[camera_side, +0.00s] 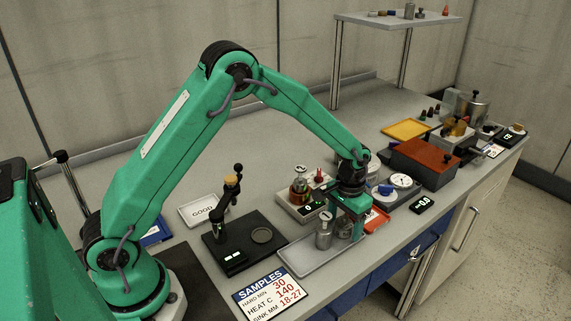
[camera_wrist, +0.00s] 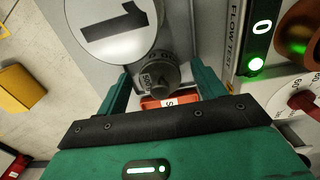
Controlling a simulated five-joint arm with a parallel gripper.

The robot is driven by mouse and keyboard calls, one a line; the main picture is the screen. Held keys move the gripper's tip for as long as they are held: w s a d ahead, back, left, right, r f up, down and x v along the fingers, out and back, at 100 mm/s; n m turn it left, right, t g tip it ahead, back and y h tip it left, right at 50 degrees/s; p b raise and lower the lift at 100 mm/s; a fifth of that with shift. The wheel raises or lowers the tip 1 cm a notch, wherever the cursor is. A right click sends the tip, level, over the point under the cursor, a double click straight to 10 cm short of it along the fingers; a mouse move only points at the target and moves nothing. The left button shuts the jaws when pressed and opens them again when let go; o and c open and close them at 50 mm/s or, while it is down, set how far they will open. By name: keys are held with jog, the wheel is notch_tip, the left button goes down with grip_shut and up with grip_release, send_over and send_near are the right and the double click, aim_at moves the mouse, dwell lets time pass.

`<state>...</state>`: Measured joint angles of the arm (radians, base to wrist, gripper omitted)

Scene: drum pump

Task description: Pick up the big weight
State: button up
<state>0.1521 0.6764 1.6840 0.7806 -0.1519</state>
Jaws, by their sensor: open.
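A black stand (camera_side: 240,252) is to the left, and a sample sign (camera_side: 270,290) lies in front.

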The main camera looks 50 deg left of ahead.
aim_at(346, 218)
jog(key=shift+c, duration=0.4)
jog(key=c, duration=1.4)
jog(key=shift+o, duration=0.2)
jog(key=shift+r, duration=0.2)
jog(key=shift+r, duration=0.5)
notch_tip(346, 218, up, 3)
jog(key=shift+d+r, duration=0.1)
jog(key=shift+d, duration=0.05)
jog(key=s+d+r, duration=0.6)
jog(key=s+d, duration=0.1)
jog(key=d, duration=0.1)
jog(key=shift+s+d+r, duration=0.2)
jog(key=shift+d+r, duration=0.05)
jog(key=shift+d, duration=0.1)
jog(key=shift+r, duration=0.15)
jog(key=shift+r, duration=1.35)
